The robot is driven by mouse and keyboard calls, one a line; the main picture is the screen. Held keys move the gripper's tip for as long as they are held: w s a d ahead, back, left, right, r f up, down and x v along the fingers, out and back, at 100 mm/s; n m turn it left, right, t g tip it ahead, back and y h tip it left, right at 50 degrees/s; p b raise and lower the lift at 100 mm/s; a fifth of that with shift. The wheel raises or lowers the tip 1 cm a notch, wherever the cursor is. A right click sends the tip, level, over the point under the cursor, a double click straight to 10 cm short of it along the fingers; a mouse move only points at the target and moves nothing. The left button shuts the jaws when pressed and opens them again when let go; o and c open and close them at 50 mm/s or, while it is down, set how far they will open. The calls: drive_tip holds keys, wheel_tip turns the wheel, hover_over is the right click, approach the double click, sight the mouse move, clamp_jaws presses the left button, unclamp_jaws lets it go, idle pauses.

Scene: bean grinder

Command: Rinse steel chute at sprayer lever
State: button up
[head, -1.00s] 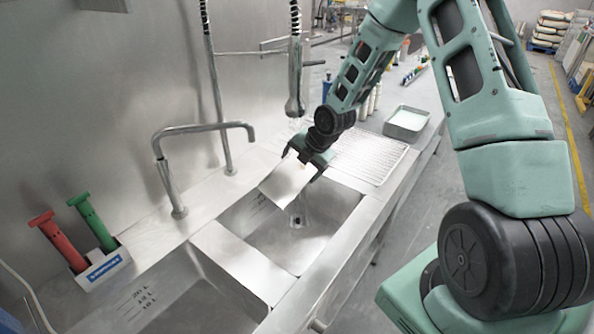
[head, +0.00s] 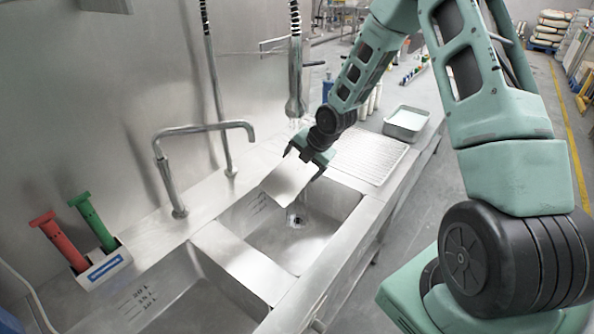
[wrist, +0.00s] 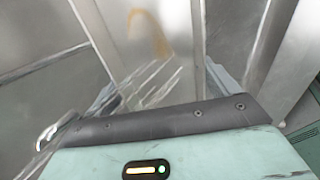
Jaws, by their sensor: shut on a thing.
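The steel chute (head: 287,180) is a bright sheet-metal piece tilted over the farther sink basin (head: 318,226). My gripper (head: 307,160) is shut on its upper end. In the wrist view the chute (wrist: 180,50) lies between my fingers and carries a brownish smear (wrist: 148,34). Clear water streaks (wrist: 150,88) cross it near the gripper. The hanging sprayer (head: 295,92) is just above and to the left of my gripper, with its lever (head: 315,64) sticking out to the right. Water shows below its nozzle and falls into the basin.
A bent faucet (head: 205,127) stands at the back left of the basin. A nearer basin (head: 180,300) and a holder with a red and a green handle (head: 103,265) are at lower left. A wire rack (head: 368,153) and a grey tray (head: 406,122) lie beyond the chute.

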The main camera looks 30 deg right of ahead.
drive_tip(key=shift+s+a, duration=0.1)
drive_tip(key=shift+a, duration=0.2)
drive_tip(key=shift+d, duration=0.1)
drive_tip(key=shift+w+d+p, duration=0.2)
drive_tip(key=shift+d+p, duration=0.1)
drive_tip(key=shift+d, duration=0.2)
drive_tip(key=shift+a, duration=0.15)
drive_tip(key=shift+s+a+b, duration=0.2)
drive_tip(key=shift+a+b, duration=0.15)
drive_tip(key=shift+a, duration=0.1)
drive_tip(key=shift+d, duration=0.15)
drive_tip(key=shift+w+d+p, duration=0.2)
drive_tip(key=shift+d+p, duration=0.25)
drive_tip(key=shift+a, duration=0.2)
